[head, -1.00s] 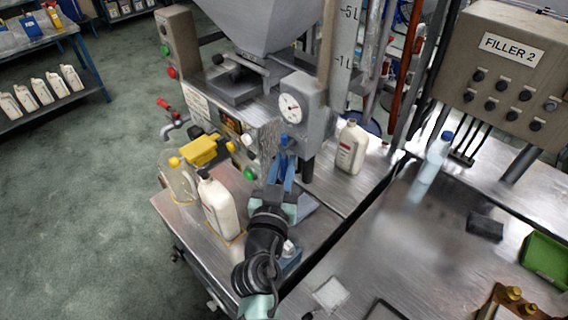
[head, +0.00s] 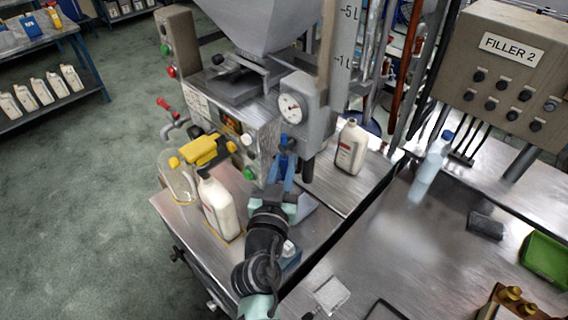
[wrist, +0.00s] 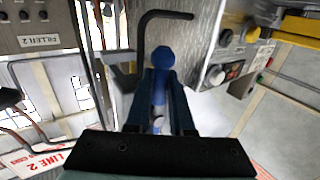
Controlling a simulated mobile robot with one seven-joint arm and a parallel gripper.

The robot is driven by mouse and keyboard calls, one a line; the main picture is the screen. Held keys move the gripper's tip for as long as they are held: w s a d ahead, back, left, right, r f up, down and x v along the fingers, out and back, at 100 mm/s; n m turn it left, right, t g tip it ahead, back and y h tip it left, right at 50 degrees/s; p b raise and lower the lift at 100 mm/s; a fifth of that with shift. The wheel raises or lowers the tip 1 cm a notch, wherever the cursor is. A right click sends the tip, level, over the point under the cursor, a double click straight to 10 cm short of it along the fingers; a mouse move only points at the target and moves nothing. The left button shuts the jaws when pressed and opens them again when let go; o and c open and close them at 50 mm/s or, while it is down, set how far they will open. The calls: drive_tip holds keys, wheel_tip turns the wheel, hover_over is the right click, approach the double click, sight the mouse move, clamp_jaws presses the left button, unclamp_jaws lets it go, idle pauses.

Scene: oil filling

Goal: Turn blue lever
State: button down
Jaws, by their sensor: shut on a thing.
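The blue lever (head: 284,142) is on the front of the filling machine (head: 322,100), below the round dial gauge. In the wrist view its rounded blue end (wrist: 163,57) shows between my gripper's fingers. My gripper (head: 281,172) has blue fingers and reaches up to the lever from below. In the wrist view my gripper (wrist: 160,88) is shut on the lever, with one finger on each side. The fingers hide part of the lever in the head view.
A white bottle (head: 219,205) stands left of my arm, beside a clear jug (head: 178,183). Another white bottle (head: 351,147) stands right of the lever. A yellow part (head: 203,150) sticks out from the machine at left.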

idle(0.4)
drive_tip(key=p, duration=0.3)
drive_tip(key=shift+s+d+r+n+g, duration=0.2)
drive_tip(key=shift+r+n+g, duration=0.1)
drive_tip(key=shift+r+n, duration=0.1)
drive_tip(key=shift+s+d+n+g+p, duration=0.2)
drive_tip(key=shift+n+g+p, duration=0.25)
drive_tip(key=shift+p, duration=0.8)
drive_tip(key=shift+s+f+n+p, duration=0.1)
drive_tip(key=shift+f+n+p, duration=0.2)
drive_tip(key=shift+n+p, duration=0.1)
drive_tip(key=c, duration=0.8)
unclamp_jaws()
